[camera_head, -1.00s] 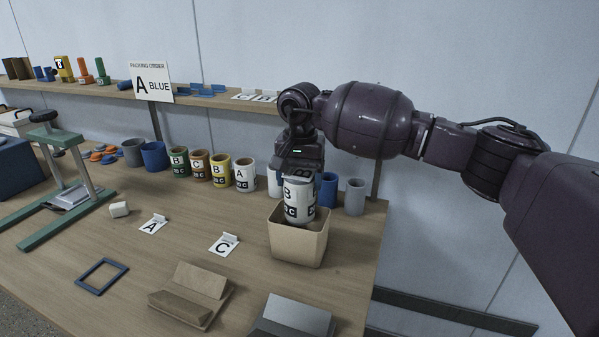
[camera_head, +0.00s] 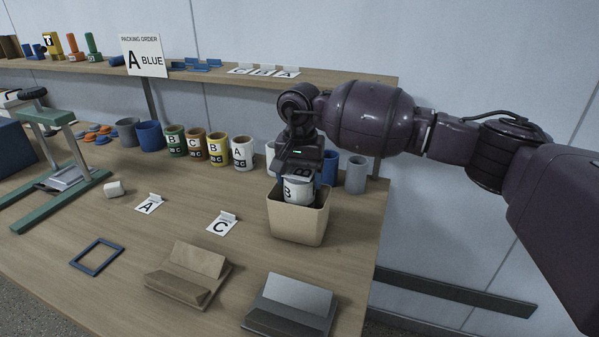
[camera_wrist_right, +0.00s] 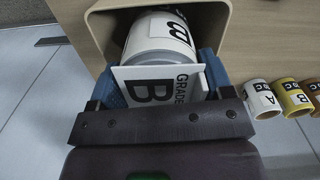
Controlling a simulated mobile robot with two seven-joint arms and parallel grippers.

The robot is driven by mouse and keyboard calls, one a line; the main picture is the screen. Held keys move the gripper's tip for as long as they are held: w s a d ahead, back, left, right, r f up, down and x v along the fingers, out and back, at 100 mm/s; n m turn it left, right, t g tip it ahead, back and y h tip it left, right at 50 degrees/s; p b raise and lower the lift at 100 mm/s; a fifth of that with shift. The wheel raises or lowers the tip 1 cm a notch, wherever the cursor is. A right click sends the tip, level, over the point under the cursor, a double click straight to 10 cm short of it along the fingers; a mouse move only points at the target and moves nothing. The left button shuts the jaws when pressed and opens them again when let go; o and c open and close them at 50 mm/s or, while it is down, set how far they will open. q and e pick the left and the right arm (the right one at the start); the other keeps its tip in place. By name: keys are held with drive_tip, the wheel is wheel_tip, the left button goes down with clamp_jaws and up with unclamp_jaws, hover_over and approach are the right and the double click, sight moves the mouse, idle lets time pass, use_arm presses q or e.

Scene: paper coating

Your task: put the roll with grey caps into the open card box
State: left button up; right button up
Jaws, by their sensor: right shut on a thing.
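The roll (camera_head: 297,191) is white with a black B label and a grey end, and its lower part is hidden inside the open card box (camera_head: 297,227). The tan box stands on the table at the right. My right gripper (camera_head: 298,172) is shut on the roll at the box mouth. In the right wrist view the roll (camera_wrist_right: 158,42) points into the box (camera_wrist_right: 105,18), between the blue fingers of the gripper (camera_wrist_right: 160,80), with a "GRADE B" card at its near end. Whether the roll touches the box floor is hidden. My left gripper is not in view.
Blue and grey cups (camera_head: 355,175) stand close behind the box. Several labelled rolls (camera_head: 219,149) line the back of the table. Cards A (camera_head: 149,204) and C (camera_head: 222,224) and two stands (camera_head: 290,305) lie in front and left.

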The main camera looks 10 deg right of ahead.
idle(0.3)
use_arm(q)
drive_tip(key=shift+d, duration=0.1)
use_arm(e)
drive_tip(key=o, duration=1)
drive_tip(key=shift+f, duration=0.1)
drive_tip(key=shift+o, duration=0.2)
drive_tip(key=shift+r+p, duration=0.35)
drive_tip(key=shift+r, duration=1.5)
drive_tip(key=shift+r+p, duration=0.35)
drive_tip(key=shift+r, duration=2.85)
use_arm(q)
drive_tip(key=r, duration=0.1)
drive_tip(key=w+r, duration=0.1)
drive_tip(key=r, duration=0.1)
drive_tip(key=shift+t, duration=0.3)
use_arm(e)
drive_tip(key=shift+f, duration=0.1)
